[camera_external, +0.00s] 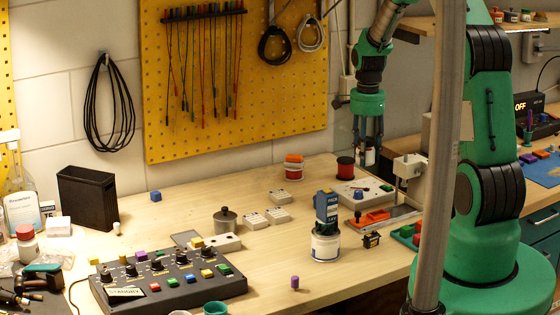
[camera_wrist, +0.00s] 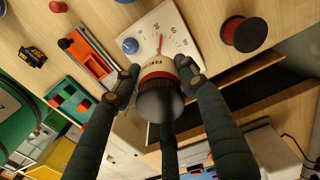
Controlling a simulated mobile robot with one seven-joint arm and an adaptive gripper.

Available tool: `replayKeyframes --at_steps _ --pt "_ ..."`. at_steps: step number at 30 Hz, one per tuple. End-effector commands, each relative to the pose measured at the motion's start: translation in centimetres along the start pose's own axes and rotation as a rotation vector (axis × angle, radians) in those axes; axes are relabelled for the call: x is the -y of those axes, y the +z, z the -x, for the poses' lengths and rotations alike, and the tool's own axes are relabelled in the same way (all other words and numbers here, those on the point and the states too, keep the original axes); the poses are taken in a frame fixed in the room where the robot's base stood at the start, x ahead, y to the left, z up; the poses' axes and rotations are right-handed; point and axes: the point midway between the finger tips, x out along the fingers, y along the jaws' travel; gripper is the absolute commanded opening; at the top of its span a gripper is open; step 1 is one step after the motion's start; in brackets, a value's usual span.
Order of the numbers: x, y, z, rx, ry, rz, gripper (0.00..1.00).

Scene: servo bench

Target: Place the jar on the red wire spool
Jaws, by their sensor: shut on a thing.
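My gripper (camera_external: 368,146) is shut on a small jar (camera_external: 370,157), held in the air at the back right of the bench. In the wrist view the jar (camera_wrist: 160,98) shows a black lid, with a red band and pale body partly hidden between the fingers of my gripper (camera_wrist: 158,76). The red wire spool (camera_external: 345,167), with dark flanges, stands on the bench to the left of the jar in the external view. It also shows at the upper right of the wrist view (camera_wrist: 243,34), apart from the jar, with its top free.
A white dial meter (camera_wrist: 153,32) with a blue knob lies beside the spool, below the jar. An orange-red reel (camera_external: 293,167) stands farther left. A blue device on a white can (camera_external: 325,240) stands in front. A grey post (camera_external: 446,150) crosses the external view.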

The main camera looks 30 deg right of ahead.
Motion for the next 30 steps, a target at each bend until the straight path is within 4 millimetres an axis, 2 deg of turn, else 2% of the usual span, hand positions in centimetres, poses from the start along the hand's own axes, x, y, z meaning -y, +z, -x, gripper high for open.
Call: replayKeyframes --at_steps 17,23,30 --pt "0.4 -0.6 0.0 0.0 0.0 -0.017 0.12" --pt "2.2 -1.5 -0.2 0.0 -0.001 -0.017 0.12" --pt "5.5 -3.0 -0.6 0.0 -0.001 -0.016 0.12"
